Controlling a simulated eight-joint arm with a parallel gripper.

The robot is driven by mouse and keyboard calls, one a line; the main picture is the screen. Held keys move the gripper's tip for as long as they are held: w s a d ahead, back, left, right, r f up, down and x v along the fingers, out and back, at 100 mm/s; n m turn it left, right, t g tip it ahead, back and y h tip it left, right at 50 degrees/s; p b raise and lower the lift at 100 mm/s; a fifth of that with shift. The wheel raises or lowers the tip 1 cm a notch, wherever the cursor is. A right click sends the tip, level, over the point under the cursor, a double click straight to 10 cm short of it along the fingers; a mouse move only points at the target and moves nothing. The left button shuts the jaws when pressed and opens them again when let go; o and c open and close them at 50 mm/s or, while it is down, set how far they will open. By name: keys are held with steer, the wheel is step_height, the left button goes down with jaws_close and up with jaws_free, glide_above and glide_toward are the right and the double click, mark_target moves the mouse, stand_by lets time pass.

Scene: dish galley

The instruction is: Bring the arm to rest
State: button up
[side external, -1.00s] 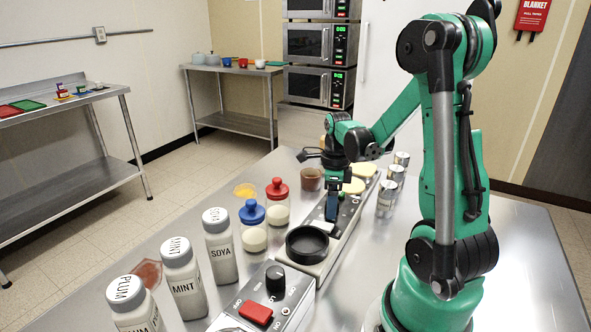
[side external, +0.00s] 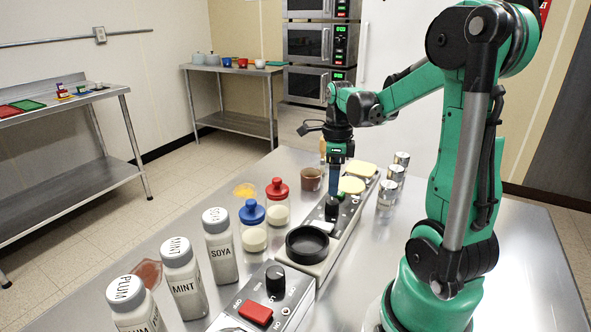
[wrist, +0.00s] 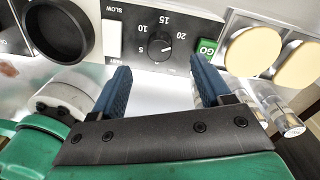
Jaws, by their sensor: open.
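My gripper (side external: 336,180) hangs fingers down above the control panel on the steel table. In the wrist view, my gripper (wrist: 164,92) shows its two blue fingers spread apart with nothing between them. Beyond the fingertips is a black dial knob (wrist: 160,46) marked 5 to 20, with a green GO button (wrist: 207,47) to its right and a white SLOW button (wrist: 113,38) to its left. The knob (side external: 332,208) stands just below the fingers in the side view. The fingers appear apart from it.
A black round cup (side external: 307,243) sits on the near end of the panel unit. A box with a red switch (side external: 256,313) is in front.

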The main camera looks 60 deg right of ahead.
steer(key=w+a+r+n+t, duration=0.1)
steer(key=a+n+t, duration=0.1)
steer(key=a+n, duration=0.4)
steer(key=w+a+r+n+t, duration=0.1)
steer(key=a+n, duration=0.6)
steer(key=n, duration=0.8)
steer(key=w+a+r+n+t, duration=0.1)
steer(key=w+a+n+t, duration=0.1)
steer(key=a+n+t, duration=0.2)
steer(key=a+n, duration=0.3)
steer(key=n, duration=0.4)
steer(key=shift+w+a+r+h, duration=0.15)
steer(key=shift+w+r+h, duration=0.15)
steer(key=shift+r, duration=0.1)
